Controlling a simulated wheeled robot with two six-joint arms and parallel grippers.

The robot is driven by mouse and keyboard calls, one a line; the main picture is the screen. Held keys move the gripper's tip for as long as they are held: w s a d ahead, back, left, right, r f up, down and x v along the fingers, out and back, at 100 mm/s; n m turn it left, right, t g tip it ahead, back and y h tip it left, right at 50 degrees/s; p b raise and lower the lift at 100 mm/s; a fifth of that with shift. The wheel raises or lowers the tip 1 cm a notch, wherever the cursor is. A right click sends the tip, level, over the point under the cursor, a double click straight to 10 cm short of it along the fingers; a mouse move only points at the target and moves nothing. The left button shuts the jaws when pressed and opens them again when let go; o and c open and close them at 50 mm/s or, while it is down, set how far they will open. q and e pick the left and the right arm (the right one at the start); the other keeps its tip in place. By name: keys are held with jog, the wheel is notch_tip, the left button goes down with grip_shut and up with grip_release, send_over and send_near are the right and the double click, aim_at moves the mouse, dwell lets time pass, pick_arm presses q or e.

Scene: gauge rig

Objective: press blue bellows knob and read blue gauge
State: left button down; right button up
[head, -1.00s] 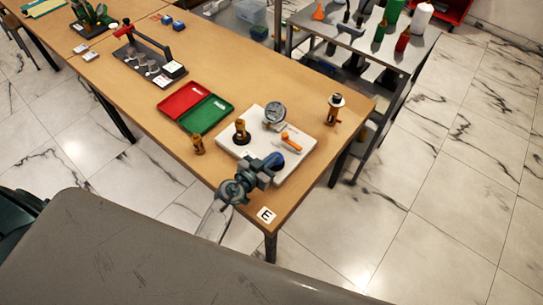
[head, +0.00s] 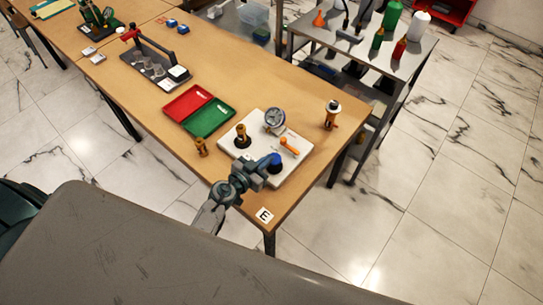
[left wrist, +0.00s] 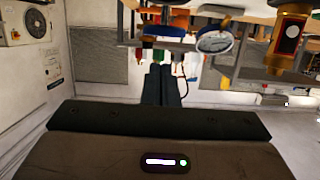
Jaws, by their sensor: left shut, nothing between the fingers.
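The blue bellows knob (head: 276,161) stands on the front part of a white base plate (head: 287,179), on the near right end of the table. The round gauge (head: 274,119) stands at the back of the plate. Its white dial also shows in the left wrist view (left wrist: 214,42), too small to read. My left gripper (head: 264,163) is shut and empty, just left of the knob and close to it; whether they touch I cannot tell. Its closed fingers (left wrist: 162,85) show in the left wrist view. My right gripper is not in view.
An orange lever (head: 289,146) and a brass fitting (head: 241,135) are on the plate. Another brass piece (head: 201,147) and an orange-and-white fitting (head: 331,114) stand on the table nearby. A red and green tray (head: 207,118) lies to the left.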

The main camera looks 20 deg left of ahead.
pick_arm(q)
jog(key=v, duration=0.7)
jog(key=shift+s+a, duration=0.2)
jog(key=shift+s, duration=0.1)
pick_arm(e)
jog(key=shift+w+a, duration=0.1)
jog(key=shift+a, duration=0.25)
pick_arm(q)
jog(key=shift+r, duration=0.1)
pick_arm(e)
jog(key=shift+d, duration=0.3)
